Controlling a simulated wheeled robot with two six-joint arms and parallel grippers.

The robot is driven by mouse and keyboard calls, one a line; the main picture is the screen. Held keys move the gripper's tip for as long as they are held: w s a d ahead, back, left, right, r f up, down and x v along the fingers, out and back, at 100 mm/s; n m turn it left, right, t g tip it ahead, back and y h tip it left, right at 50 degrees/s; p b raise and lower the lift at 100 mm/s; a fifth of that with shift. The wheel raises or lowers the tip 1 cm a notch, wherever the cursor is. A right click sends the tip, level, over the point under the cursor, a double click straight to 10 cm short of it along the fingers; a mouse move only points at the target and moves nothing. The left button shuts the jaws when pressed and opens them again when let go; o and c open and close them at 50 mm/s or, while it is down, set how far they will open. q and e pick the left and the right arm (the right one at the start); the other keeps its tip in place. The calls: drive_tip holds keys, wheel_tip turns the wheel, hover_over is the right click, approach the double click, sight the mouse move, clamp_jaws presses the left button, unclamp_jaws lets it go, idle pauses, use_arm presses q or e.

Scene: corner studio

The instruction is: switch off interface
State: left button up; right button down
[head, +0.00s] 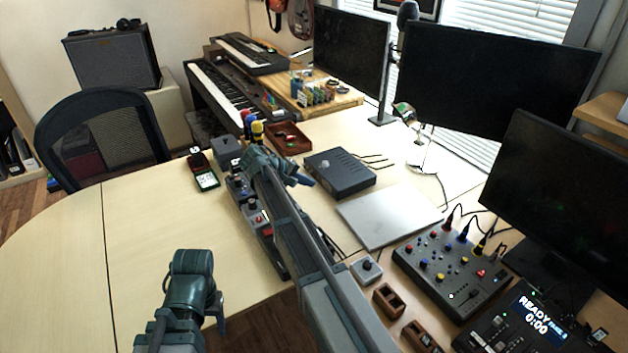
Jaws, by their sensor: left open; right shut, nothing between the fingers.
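A dark grey box (340,172) with a round knob or button on its top lies on the desk behind a closed silver laptop (388,215). A dark control unit (452,270) with coloured knobs, a red button and plugged cables lies at the right. I cannot tell for sure which of these is the interface. My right gripper (290,178) is shut and empty, over the desk just left of the grey box; its arm hides part of a pedal row (238,190). My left gripper (218,308) is open and empty, low at the desk's front edge.
A recorder (530,320) showing READY 0:00 lies at the lower right. A small grey switch box (366,269) and brown wooden blocks (389,300) lie near it. Monitors (490,80) and a keyboard (222,95) stand behind. The desk's left part (70,230) is clear.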

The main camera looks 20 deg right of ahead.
drive_tip(key=a+r+p, duration=0.2)
drive_tip(key=r, duration=0.1)
drive_tip(key=shift+s, duration=0.15)
idle(0.5)
drive_tip(key=s+a+y+p, duration=0.1)
drive_tip(key=s+a, duration=0.3)
drive_tip(key=s, duration=0.1)
drive_tip(key=s+a+f+y+p, duration=0.1)
drive_tip(key=s+a+y, duration=0.1)
drive_tip(key=s+a, duration=0.3)
drive_tip(key=s+a+n+y+p, duration=0.1)
drive_tip(key=s+a, duration=0.4)
drive_tip(key=s, duration=0.2)
drive_tip(key=shift+a+f+y, duration=0.1)
drive_tip(key=shift+f+y, duration=0.25)
drive_tip(key=shift+y, duration=0.05)
drive_tip(key=s+a+y+p, duration=0.1)
drive_tip(key=s+a+y, duration=0.1)
drive_tip(key=s+a, duration=0.3)
drive_tip(key=s+a+n+g+y+p, duration=0.1)
drive_tip(key=s+a, duration=0.3)
drive_tip(key=s, duration=0.5)
drive_tip(key=shift+s+a+g+y, duration=0.2)
drive_tip(key=shift+a+g+y, duration=0.1)
drive_tip(key=shift+a+y, duration=0.1)
